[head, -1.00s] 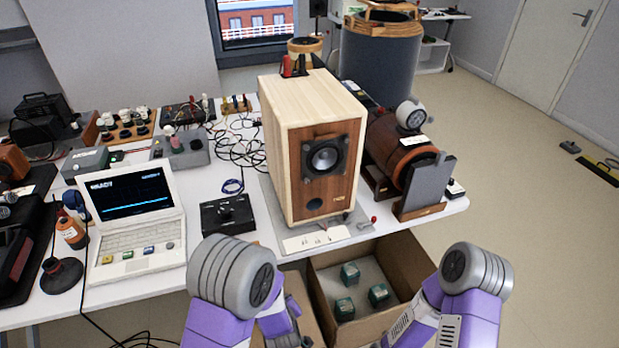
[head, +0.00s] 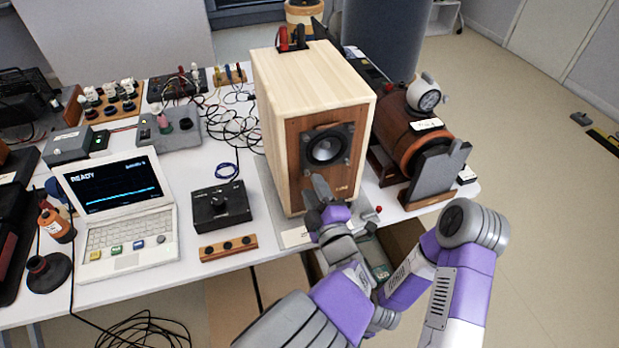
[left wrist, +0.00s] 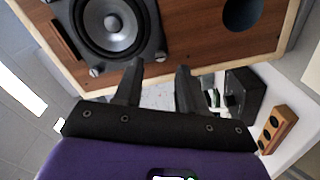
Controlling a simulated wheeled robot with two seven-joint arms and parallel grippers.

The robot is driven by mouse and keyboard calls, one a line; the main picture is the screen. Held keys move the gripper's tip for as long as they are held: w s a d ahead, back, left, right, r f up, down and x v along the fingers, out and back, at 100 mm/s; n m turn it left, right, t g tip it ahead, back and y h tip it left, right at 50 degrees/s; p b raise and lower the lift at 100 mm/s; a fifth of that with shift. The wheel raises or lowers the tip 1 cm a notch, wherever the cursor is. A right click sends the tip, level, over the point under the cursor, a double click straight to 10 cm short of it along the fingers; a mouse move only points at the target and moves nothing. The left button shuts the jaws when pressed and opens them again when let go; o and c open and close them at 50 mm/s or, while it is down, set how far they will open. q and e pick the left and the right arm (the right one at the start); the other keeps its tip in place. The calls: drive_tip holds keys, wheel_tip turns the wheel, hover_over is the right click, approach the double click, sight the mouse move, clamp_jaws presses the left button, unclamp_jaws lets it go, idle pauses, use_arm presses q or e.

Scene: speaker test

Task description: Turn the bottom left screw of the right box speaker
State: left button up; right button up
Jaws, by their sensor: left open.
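One wooden box speaker (head: 285,120) stands upright on the table in the head view, with a dark driver (head: 327,147) in its brown front. The driver also fills the upper left of the left wrist view (left wrist: 112,22), where the picture is turned sideways. My left gripper (head: 318,190) is in front of the speaker's lower front. In the wrist view its open fingers (left wrist: 158,80) appear on either side of that screw; contact cannot be told. My right gripper is not visible.
A black control box (head: 221,205), a wooden strip with knobs (head: 228,247) and a laptop (head: 118,205) lie left of the speaker. A brown cylinder device (head: 410,140) stands close on its right. A cardboard box with green items is partly hidden below the table edge.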

sight(307, 174)
use_arm(q)
drive_tip(key=shift+b+x, duration=0.35)
drive_tip(key=shift+x, duration=1.7)
clamp_jaws()
